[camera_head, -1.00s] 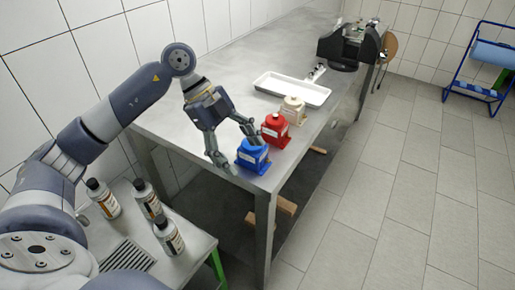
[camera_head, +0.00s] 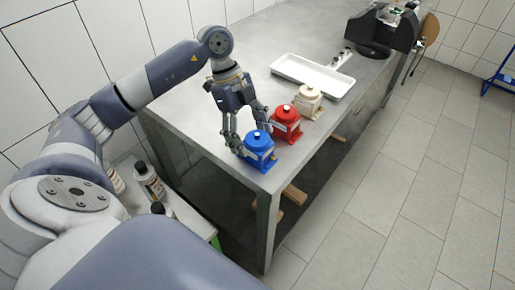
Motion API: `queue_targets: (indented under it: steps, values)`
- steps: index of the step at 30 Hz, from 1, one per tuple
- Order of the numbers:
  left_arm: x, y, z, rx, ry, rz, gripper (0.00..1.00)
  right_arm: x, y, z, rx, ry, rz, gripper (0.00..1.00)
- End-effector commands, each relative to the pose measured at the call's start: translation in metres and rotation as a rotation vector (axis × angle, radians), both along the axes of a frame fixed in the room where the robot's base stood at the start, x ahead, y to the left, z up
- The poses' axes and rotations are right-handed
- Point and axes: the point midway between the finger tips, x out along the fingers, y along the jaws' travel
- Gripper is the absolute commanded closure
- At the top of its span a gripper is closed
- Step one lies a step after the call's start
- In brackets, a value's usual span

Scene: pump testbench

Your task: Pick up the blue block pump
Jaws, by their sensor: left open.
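The blue block pump (camera_head: 259,153) stands upright near the front corner of the metal table (camera_head: 205,118). My left gripper (camera_head: 252,142) is open and points down at the pump. One finger is at the pump's left side and the other is behind it, by the gap to the red pump. I cannot tell whether the fingers touch the pump. The red pump (camera_head: 287,124) stands just behind the blue one, and a white pump (camera_head: 309,101) stands behind the red one. My right gripper is not in view.
A white tray (camera_head: 284,68) lies on the table behind the pumps. A dark machine (camera_head: 374,32) stands at the far end. Bottles (camera_head: 149,181) stand on a lower side table at left, partly hidden by my arm.

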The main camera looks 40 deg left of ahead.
Motion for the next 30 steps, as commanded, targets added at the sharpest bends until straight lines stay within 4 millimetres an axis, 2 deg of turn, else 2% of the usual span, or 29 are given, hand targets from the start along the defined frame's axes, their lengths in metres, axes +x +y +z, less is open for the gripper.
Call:
queue_targets:
  steps: [4,9,17,26,27,30]
  values:
    - [0.000,-0.013,-0.018,-0.003,0.005,-0.002,0.27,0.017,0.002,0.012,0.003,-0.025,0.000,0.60]
    - [0.000,-0.019,-0.037,-0.001,0.002,-0.001,0.27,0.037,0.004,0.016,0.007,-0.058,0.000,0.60]
    - [0.001,-0.020,-0.041,0.000,0.000,-0.001,0.27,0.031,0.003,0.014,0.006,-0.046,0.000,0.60]
    - [0.001,-0.020,-0.040,0.000,0.001,-0.001,0.92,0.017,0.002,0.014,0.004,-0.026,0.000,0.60]
    - [0.001,-0.020,-0.039,-0.001,-0.003,-0.001,0.97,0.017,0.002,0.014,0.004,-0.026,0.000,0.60]
    - [0.001,-0.020,-0.039,-0.001,-0.003,-0.001,0.97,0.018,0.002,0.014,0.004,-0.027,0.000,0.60]
